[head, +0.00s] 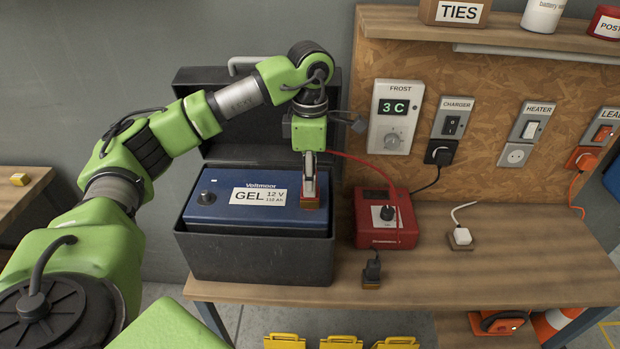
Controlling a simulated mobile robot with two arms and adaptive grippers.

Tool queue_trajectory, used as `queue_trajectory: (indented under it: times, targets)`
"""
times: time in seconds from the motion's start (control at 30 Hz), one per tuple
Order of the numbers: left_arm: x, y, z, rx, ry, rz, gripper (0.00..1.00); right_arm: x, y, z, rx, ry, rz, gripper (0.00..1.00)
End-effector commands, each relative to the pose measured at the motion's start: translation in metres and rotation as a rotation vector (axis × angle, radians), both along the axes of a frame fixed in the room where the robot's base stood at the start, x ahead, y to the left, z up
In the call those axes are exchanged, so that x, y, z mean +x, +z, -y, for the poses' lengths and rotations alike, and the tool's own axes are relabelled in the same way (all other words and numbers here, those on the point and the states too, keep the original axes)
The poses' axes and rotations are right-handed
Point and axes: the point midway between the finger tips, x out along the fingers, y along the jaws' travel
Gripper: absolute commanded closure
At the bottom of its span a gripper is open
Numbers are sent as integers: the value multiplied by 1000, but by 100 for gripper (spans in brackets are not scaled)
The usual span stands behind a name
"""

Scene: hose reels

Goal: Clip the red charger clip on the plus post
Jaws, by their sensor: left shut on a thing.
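A blue gel battery (258,218) sits in an open dark box (262,262). A dark post (206,197) shows at the left of its top. My left gripper (310,180) points down over the right end of the battery top, shut on the red charger clip (310,203). The plus post cannot be seen; the clip and gripper cover that end of the battery. I cannot tell whether the clip touches a post. A red cable (372,163) runs from behind the gripper to the red charger (386,228). My right gripper is not in view.
A black clip (371,270) is on the bench (480,275), in front of the charger. A white plug (460,236) with a short cord lies further right. The box's raised lid (215,90) stands behind my arm. Wall switches, including the charger switch (452,125), are at the back.

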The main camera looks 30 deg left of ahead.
Motion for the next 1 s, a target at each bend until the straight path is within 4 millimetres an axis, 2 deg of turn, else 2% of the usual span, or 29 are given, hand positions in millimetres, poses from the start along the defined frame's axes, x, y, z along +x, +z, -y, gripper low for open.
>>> queue_trajectory:
  times: [0.13, 0.17, 0.23, 0.57, 0.67, 0.77, 1.0]
  targets:
    - [0, 1, 0, 1, 0, 1, 100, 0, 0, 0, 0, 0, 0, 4]
    - [0, 1, 0, 1, 0, 1, 79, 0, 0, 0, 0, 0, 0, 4]
    - [0, 1, 0, 1, 0, 1, 62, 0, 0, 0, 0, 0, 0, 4]
    - [0, 1, 0, 0, 0, 0, 62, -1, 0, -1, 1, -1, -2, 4]
    - [1, 6, 0, 0, 1, 2, 62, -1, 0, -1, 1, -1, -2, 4]
    - [1, 19, 0, -1, 1, 4, 62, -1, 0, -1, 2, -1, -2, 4]
    - [1, 72, 0, 0, 1, 5, 62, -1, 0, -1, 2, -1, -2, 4]
